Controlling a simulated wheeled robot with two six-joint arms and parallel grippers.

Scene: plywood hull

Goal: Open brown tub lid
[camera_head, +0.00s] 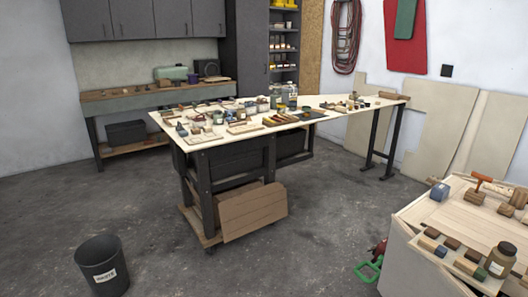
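I cannot clearly pick out a brown tub with a lid. A brownish jar (500,260) with a dark cap and a pale label stands upright on the light wooden cabinet (405,262) at the lower right. I cannot tell whether it is the tub. A dark bin (126,132) sits on the lower shelf of the back bench. Neither of my grippers is in view.
A long worktable (330,120) covered with small items stands mid-room, with a brown board (252,211) leaning at its base. A black waste bin (102,265) is at lower left. A green-handled object (369,268) lies by the cabinet.

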